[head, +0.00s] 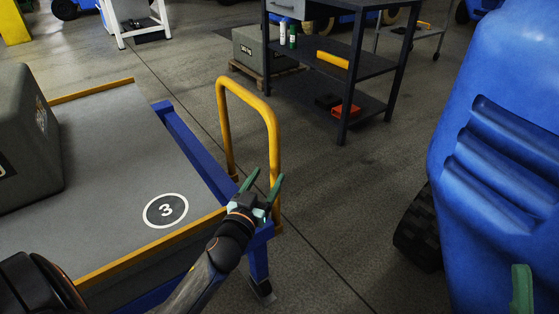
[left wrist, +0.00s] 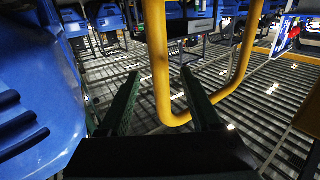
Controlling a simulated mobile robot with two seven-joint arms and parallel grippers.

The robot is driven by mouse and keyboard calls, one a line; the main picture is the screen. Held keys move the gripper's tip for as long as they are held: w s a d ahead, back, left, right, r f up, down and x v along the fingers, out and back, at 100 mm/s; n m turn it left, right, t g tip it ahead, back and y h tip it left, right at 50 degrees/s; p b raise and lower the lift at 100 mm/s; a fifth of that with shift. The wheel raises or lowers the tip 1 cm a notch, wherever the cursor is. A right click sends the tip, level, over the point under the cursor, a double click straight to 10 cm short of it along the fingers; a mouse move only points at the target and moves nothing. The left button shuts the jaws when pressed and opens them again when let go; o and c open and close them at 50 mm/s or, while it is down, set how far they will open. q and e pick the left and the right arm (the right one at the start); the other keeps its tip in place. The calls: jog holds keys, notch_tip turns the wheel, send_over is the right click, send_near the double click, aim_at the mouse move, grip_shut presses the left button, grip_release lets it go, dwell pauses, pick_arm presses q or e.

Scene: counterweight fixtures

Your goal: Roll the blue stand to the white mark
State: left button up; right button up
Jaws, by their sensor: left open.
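The blue stand (head: 193,148) is at the left of the head view, with a grey top, yellow edge strips and a ringed number 3. A caster shows under its near right leg. Its yellow loop handle (head: 273,130) rises at the right end. My left gripper (head: 263,184) is open at the handle's near post. In the left wrist view the handle (left wrist: 160,60) shows between and beyond the open fingers (left wrist: 160,88); contact cannot be told. One green finger of my right gripper (head: 521,290) shows at the lower right. I cannot make out the white mark on the floor.
A grey weight (head: 30,140) sits on the stand. A blue machine (head: 500,130) with a black tyre (head: 418,230) stands at the right. A dark shelf table (head: 345,95) and a grey box on a pallet (head: 262,55) stand behind. Floor between handle and tyre is clear.

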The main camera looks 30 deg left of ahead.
aim_at(279, 158)
pick_arm(q)
jog(key=w, duration=0.3)
jog(key=w+a+b, duration=0.1)
jog(key=w, duration=0.4)
jog(key=shift+w+a+b, duration=0.35)
jog(key=shift+w+a, duration=0.05)
grip_shut()
dwell(1.0)
